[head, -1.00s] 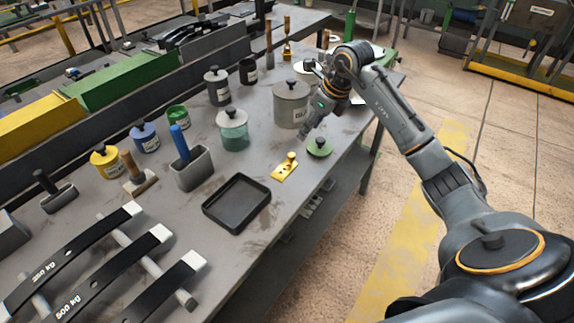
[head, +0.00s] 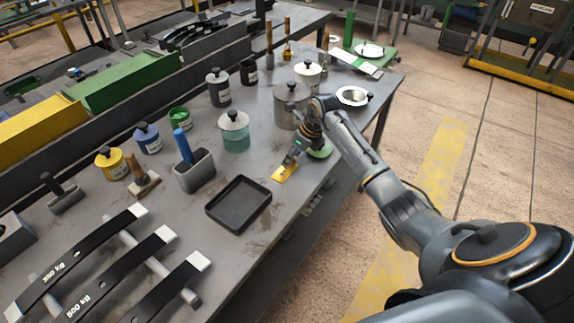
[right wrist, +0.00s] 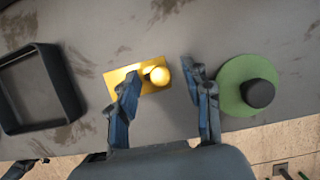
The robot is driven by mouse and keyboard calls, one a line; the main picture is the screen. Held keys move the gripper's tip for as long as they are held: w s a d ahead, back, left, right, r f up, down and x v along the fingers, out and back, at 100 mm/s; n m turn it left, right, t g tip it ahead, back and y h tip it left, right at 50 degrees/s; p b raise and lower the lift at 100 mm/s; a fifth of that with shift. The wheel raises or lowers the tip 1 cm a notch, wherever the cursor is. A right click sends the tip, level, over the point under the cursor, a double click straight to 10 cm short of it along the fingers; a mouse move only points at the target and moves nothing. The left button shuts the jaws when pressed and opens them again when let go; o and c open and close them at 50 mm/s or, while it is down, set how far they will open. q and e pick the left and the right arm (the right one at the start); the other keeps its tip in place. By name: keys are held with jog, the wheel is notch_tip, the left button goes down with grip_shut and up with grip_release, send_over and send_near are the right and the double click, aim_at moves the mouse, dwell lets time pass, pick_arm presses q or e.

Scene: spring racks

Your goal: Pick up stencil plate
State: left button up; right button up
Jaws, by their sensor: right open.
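The stencil plate (head: 284,174) is a small yellow plate that lies flat on the grey bench near its front edge. In the right wrist view the yellow plate (right wrist: 138,79) shows a round yellow knob on its top. My right gripper (head: 291,158) is over the plate, partly hiding it in the head view. In the right wrist view my right gripper (right wrist: 163,83) is open, with one finger over the plate's left part and the other to the right of the knob. Nothing is held between the fingers. My left gripper is not in view.
A green round lid with a dark knob (right wrist: 236,86) lies just right of the plate. A black tray (head: 239,204) lies to the left. A glass jar (head: 234,131) and a grey pot (head: 291,104) stand behind. The bench edge is close in front.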

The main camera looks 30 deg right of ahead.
grip_shut()
jog(key=shift+r, duration=0.1)
